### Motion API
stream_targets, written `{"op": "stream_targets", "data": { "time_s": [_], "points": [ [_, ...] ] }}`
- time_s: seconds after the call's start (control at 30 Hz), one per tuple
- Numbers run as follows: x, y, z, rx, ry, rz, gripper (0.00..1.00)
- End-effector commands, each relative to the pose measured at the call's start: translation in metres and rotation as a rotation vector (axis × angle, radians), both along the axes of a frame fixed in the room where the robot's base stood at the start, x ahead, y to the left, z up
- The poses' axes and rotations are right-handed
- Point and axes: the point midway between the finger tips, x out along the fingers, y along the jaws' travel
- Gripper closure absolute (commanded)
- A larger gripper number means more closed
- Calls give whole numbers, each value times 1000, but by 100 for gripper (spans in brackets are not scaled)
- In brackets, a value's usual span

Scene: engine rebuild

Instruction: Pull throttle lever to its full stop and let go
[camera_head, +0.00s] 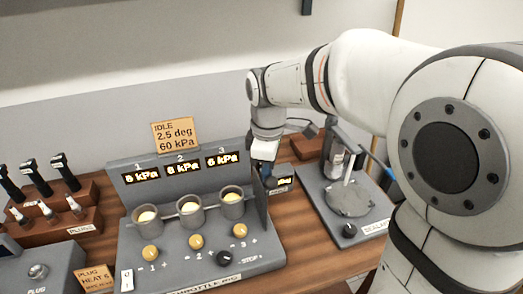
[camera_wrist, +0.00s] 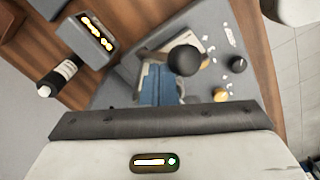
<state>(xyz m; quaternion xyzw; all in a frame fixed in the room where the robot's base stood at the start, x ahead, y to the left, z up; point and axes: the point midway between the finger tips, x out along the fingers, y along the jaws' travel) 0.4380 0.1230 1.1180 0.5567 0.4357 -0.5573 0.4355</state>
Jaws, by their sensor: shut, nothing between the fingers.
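The throttle rig (camera_head: 150,255) is a grey bench with a raised panel and a side plate at its right. A black ball (camera_wrist: 183,60), which looks like the throttle lever's knob, stands close to the camera in the wrist view. My gripper (camera_head: 264,170) points down at the rig's right side. Its blue fingers (camera_wrist: 160,82) are shut and empty, beside the ball in the picture; I cannot tell whether they touch it. The lever's shaft is mostly hidden. A black round knob (camera_head: 224,258) sits by the STOP marking, also in the wrist view (camera_wrist: 237,63).
An orange sign (camera_head: 175,134) reads IDLE, 2.5 deg, 60 kPa. The rig carries three cups and yellow knobs (camera_head: 196,241). A small display (camera_wrist: 92,38) stands close beside it. A scale-like stand (camera_head: 348,198) is at right, and tool racks (camera_head: 50,235) at left.

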Motion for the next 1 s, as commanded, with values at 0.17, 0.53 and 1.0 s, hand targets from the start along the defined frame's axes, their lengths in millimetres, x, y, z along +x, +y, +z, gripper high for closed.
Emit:
{"op": "stream_targets", "data": {
  "time_s": [0.17,0.53,1.0],
  "points": [
    [15,4,6,0,2,0,100],
    [18,5,6,0,0,0,100],
    [57,16,6,0,0,0,100]
  ]
}}
